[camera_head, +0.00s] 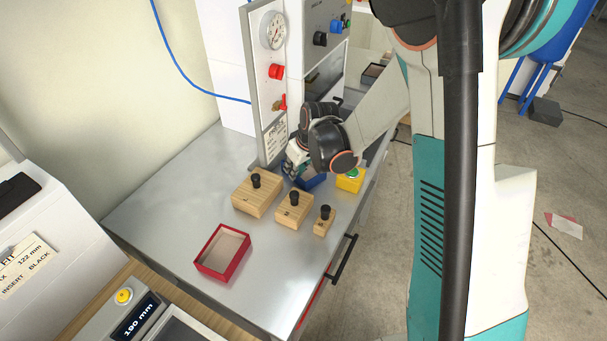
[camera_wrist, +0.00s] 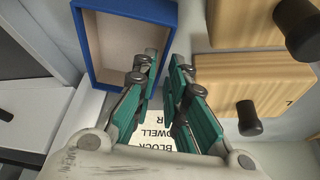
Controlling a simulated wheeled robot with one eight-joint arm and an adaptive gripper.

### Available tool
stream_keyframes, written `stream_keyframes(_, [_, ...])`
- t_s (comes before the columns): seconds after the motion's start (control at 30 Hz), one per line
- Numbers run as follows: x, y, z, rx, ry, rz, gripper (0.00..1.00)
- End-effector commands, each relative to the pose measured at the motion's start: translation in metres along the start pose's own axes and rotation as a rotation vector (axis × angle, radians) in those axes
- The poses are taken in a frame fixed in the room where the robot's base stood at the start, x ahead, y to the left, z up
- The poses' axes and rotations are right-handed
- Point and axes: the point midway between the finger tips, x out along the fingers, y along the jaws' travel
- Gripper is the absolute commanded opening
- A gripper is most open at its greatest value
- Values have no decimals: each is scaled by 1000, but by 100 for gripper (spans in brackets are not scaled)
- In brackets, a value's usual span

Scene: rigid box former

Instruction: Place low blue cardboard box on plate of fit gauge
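The low blue cardboard box (camera_head: 312,182) is on the metal table beside the press, partly hidden behind my gripper in the head view. In the wrist view the blue box (camera_wrist: 84,45) is open-topped with a pale inside. My gripper (camera_wrist: 164,58) has its teal fingers apart, one over the box's inside and the other outside its right wall. It also shows in the head view (camera_head: 294,172), where its fingers are hard to make out. I cannot tell whether they touch the wall. No plate is clearly identifiable as the fit gauge's; a white machine (camera_head: 30,262) bears a partly cut-off label.
A red open box (camera_head: 223,252) lies at the table's front. Several wooden blocks with black knobs (camera_head: 257,194) stand between it and my gripper. A yellow button box (camera_head: 350,180) is close on the right. The press (camera_head: 270,85) rises behind. A device reading 190 mm (camera_head: 137,316) is lower left.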

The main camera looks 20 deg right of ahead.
Motion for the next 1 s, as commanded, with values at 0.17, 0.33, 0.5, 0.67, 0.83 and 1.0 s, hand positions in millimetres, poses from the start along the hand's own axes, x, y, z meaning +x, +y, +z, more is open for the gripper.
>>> stream_keyframes(0.17, [25, 0, 0, 1, 0, 0, 13])
stream_keyframes(0.33, [25, 0, 0, 1, 0, 0, 13])
stream_keyframes(0.5, [25, 0, 0, 1, 0, 0, 13])
stream_keyframes(0.67, [26, 0, 0, 1, 0, 0, 13])
stream_keyframes(0.83, [26, 0, 0, 1, 0, 0, 0])
stream_keyframes(1.0, [26, 0, 0, 1, 0, 0, 0])
